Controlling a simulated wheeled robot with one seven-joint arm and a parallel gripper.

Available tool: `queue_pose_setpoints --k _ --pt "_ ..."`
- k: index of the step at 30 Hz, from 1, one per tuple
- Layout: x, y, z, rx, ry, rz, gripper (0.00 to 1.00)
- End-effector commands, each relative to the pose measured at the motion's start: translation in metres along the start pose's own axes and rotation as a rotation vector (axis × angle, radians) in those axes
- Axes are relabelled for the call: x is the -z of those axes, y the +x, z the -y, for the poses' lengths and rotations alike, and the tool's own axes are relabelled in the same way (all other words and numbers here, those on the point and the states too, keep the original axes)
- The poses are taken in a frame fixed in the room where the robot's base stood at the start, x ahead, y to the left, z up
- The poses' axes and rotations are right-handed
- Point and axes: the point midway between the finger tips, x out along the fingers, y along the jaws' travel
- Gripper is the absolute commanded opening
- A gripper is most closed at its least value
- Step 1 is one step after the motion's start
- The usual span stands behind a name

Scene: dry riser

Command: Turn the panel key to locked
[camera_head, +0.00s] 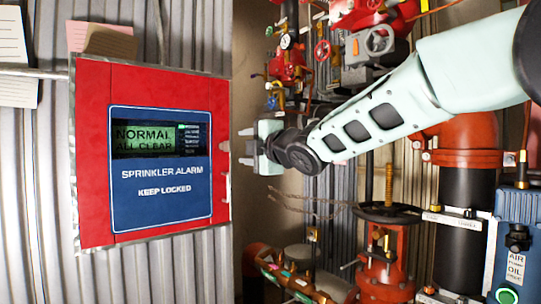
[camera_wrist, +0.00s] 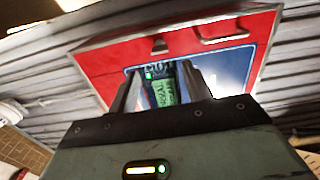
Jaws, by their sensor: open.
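The red alarm panel (camera_head: 95,150) hangs on the corrugated wall at left, with a blue face reading "SPRINKLER ALARM KEEP LOCKED" and a screen (camera_head: 150,139) reading "NORMAL ALL CLEAR". A small metal piece (camera_head: 224,146), perhaps the key, sits on the panel's right edge; it seems to show in the wrist view (camera_wrist: 159,45) too. Its turn position is too small to tell. My gripper (camera_head: 247,148) is open and empty, just right of that edge. In the wrist view my gripper's two fingers (camera_wrist: 157,80) stand apart in front of the panel, apparently not touching the key.
A thin handle (camera_head: 228,188) is on the panel's right edge below the small piece. Red pipes and valves, a black handwheel (camera_head: 388,212) and a blue box (camera_head: 517,235) crowd the right. Paper notes (camera_head: 100,37) are above the panel.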

Motion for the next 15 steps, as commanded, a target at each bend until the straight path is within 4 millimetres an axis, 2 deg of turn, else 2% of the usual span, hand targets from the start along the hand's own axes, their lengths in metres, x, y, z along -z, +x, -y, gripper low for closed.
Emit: queue_pose_setpoints --k 1,6,10,15 --pt "0.000 -0.013 0.002 -0.001 0.002 -0.001 0.49" --pt "0.000 -0.049 0.001 -0.002 0.003 -0.001 0.49" --pt "0.000 -0.071 0.001 -0.002 0.002 -0.001 0.49" --pt "0.001 -0.088 0.001 -0.001 0.000 -0.002 0.49"
